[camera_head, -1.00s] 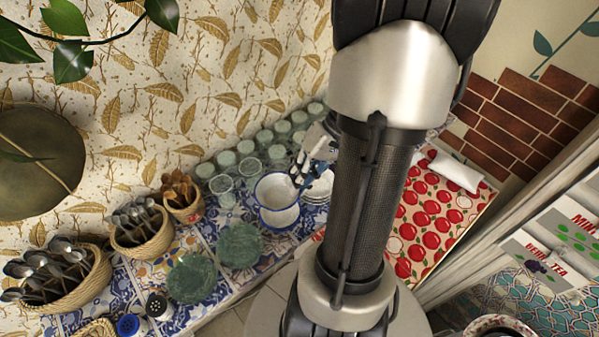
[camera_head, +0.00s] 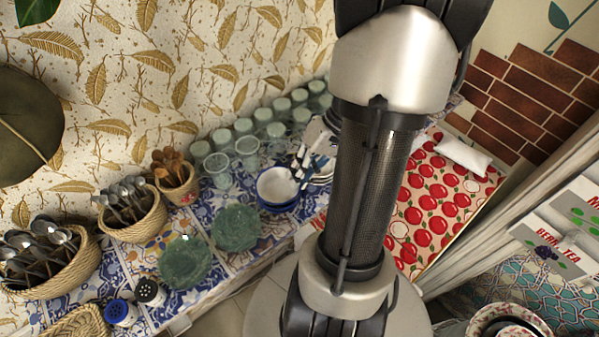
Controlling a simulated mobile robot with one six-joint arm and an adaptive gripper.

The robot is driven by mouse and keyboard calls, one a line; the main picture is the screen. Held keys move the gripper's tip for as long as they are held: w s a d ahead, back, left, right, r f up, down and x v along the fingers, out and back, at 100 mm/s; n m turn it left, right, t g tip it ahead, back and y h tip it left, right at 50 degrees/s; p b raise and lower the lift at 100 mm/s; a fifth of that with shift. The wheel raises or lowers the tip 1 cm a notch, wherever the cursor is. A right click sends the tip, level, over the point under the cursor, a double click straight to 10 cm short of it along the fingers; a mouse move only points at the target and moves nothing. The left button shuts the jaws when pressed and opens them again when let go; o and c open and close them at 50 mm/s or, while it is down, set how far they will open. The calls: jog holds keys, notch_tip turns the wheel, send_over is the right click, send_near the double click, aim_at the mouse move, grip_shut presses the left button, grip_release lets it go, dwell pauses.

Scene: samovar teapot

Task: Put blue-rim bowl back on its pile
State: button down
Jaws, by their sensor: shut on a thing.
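The blue-rim bowl (camera_head: 276,184), white inside, is at the right part of the tiled counter, at or just above its pile (camera_head: 281,206). A blue band of the pile shows below the bowl's near side. I cannot tell whether the bowl rests on the pile or is slightly above it. My gripper (camera_head: 299,176) is shut on the bowl's right edge. The fingertips are small and partly merge with the rim. My own arm hides what lies behind and right of the gripper.
Stacked white plates (camera_head: 322,171) stand close to the right of the bowl. Several glasses (camera_head: 247,150) stand behind it. Green plates (camera_head: 237,227) lie to the left, with baskets of cutlery (camera_head: 134,216) beyond. A red apple-patterned cloth (camera_head: 440,205) lies right of my arm.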

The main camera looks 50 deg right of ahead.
jog(key=c, duration=1.7)
grip_release()
jog(key=shift+v, duration=4)
jog(key=shift+a, duration=0.1)
